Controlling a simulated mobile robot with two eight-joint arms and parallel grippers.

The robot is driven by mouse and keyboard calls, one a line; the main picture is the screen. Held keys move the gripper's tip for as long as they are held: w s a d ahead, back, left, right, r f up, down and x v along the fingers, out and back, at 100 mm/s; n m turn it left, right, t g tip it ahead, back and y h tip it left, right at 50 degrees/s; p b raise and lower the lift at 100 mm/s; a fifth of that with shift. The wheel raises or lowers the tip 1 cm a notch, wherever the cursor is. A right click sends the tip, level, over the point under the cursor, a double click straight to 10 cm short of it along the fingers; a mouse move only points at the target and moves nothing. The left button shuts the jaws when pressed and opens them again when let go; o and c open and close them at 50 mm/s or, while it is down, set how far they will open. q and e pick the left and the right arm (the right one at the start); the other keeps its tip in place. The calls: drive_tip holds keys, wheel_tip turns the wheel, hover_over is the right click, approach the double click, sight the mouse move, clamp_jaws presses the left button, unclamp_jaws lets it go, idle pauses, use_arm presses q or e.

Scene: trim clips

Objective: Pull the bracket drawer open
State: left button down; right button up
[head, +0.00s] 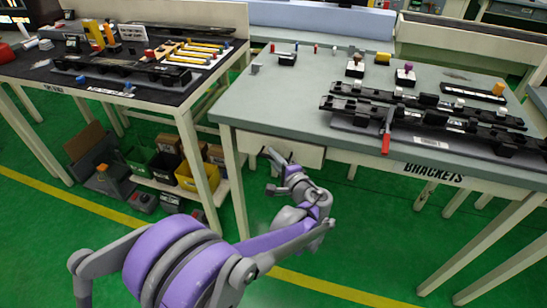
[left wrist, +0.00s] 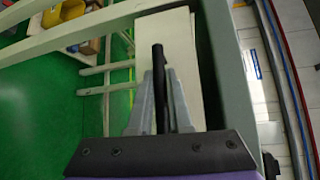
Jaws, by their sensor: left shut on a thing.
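The bracket drawer (head: 300,153) is a cream-white front under the near left edge of the grey table labelled BRACKETS (head: 228,108). It looks about flush with the table edge. In the left wrist view the pale drawer front (left wrist: 186,45) lies beyond the fingers, with a dark bar handle (left wrist: 158,62) standing out from it. My left gripper (head: 270,156) is at the drawer front. In the left wrist view its two grey fingers (left wrist: 160,82) are shut on the handle, one on each side. My right gripper is out of view.
Black trim strips (head: 430,110) and a red-handled tool (head: 386,138) lie on the table. Table legs (head: 234,180) stand close left of my gripper. A second table (head: 150,95) with bins beneath stands left. Green floor in front is open.

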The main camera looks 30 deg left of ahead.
use_arm(q)
drive_tip(key=shift+s, duration=0.15)
drive_tip(key=s+d+p, duration=0.1)
drive_tip(key=s+d, duration=0.1)
drive_tip(key=s, duration=0.7)
drive_tip(key=s+d+p, duration=0.1)
drive_tip(key=s+d, duration=0.1)
drive_tip(key=s, duration=0.7)
drive_tip(key=shift+s+d, duration=0.2)
drive_tip(key=shift+d, duration=0.05)
drive_tip(key=c, duration=0.8)
unclamp_jaws()
drive_tip(key=shift+c, duration=0.2)
drive_tip(key=shift+d, duration=0.15)
drive_tip(key=p+v, duration=0.1)
drive_tip(key=v, duration=0.9)
drive_tip(key=shift+s+d, duration=0.2)
